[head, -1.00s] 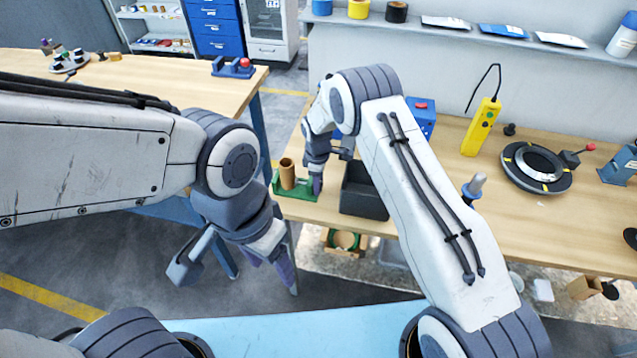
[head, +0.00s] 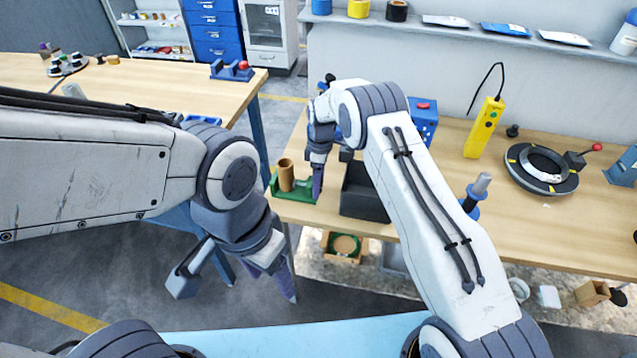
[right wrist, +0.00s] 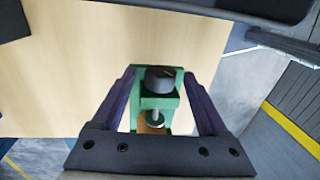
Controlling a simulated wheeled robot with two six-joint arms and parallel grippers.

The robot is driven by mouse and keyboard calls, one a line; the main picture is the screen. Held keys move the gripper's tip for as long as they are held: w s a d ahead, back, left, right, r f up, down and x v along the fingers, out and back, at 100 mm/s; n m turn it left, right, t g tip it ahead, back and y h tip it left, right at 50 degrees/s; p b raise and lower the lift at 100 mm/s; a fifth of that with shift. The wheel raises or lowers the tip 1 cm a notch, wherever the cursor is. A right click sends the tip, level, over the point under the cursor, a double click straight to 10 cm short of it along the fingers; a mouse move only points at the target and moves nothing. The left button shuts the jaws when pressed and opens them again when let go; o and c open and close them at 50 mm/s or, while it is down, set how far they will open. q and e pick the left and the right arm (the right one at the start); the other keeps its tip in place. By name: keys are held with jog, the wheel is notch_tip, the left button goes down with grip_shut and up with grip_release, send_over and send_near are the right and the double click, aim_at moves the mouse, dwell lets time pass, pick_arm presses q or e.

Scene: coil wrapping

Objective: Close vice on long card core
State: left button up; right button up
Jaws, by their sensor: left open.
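The green vice (head: 297,194) stands at the left end of the right-hand workbench. The long card core (head: 286,175), a brown tube, stands upright in it at its left side. The right wrist view shows the green vice (right wrist: 172,118) from above, with its dark round knob (right wrist: 160,78) and metal screw. My right gripper (head: 317,194) points down at the vice's right end. Its fingers (right wrist: 159,72) are apart, one on each side of the knob; contact is not clear. My left gripper (head: 275,285) hangs open and empty above the floor, away from the bench.
A dark open bin (head: 364,193) stands close to the right of the vice. A blue box with a red button (head: 425,118), a yellow pendant (head: 483,128) and a black ring turntable (head: 540,167) are farther right. Another bench (head: 150,75) is at the left.

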notch_tip(320, 180, up, 10)
jog(key=w+b, duration=0.1)
jog(key=b, duration=0.2)
jog(key=shift+w+d+r, duration=0.2)
jog(key=shift+d, duration=0.05)
